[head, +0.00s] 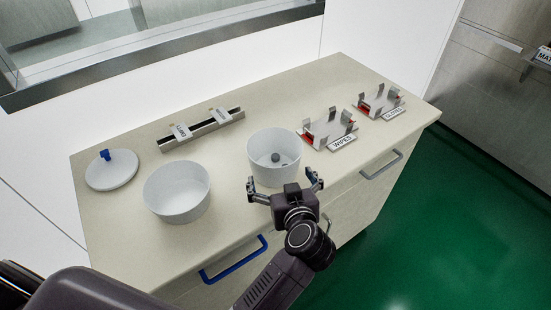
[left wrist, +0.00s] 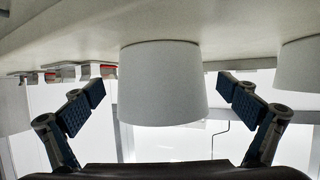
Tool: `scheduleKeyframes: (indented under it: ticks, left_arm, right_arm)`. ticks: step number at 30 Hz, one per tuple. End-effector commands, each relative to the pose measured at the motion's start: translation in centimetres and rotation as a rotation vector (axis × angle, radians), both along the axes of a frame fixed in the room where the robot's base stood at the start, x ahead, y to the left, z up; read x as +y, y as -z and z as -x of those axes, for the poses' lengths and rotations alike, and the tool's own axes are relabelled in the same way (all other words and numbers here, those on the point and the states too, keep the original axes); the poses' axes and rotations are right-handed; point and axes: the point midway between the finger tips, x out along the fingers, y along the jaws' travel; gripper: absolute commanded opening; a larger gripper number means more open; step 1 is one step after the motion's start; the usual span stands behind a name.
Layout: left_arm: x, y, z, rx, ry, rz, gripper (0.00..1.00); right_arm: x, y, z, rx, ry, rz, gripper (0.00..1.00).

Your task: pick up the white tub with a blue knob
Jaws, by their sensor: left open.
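A white round tub (head: 262,176) stands on the counter with a dark grey, rounded piece inside; it also shows in the left wrist view (left wrist: 160,85). A second white tub (head: 178,209) stands to its left and looks empty. A blue knob (head: 105,155) sits on a flat white lid-like disc (head: 112,178) at the counter's left, apart from both tubs. I see no blue knob on either tub. My left gripper (head: 283,182) is open and empty, just in front of the tub with the grey piece. Its fingers are spread to both sides in the left wrist view (left wrist: 160,92). My right gripper is not seen.
On the beige counter (head: 225,235), a metal rail holder (head: 203,130) lies behind the tubs. Metal racks labelled WIPES (head: 328,130) and another label (head: 380,100) stand at right. A blue handle (head: 235,262) and a grey handle (head: 382,166) stick out at the front.

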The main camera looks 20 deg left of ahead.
Motion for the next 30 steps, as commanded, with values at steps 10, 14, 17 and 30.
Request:
scheduleKeyframes:
  ticks: [10,14,17,30]
  left_arm:
    - [1.4,1.1,-2.4,-0.001,-0.002,-0.003,1.0]
    - [2.2,1.8,-3.9,-0.002,-0.002,-0.005,1.0]
    - [2.8,2.4,-5.0,-0.002,-0.002,-0.004,1.0]
    - [3.3,3.0,-5.9,-0.003,-0.003,-0.001,0.92]
  right_arm:
    - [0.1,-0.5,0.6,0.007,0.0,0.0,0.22]
    - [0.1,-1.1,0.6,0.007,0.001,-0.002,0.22]
    - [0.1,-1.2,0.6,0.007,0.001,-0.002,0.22]
    - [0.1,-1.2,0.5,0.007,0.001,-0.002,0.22]
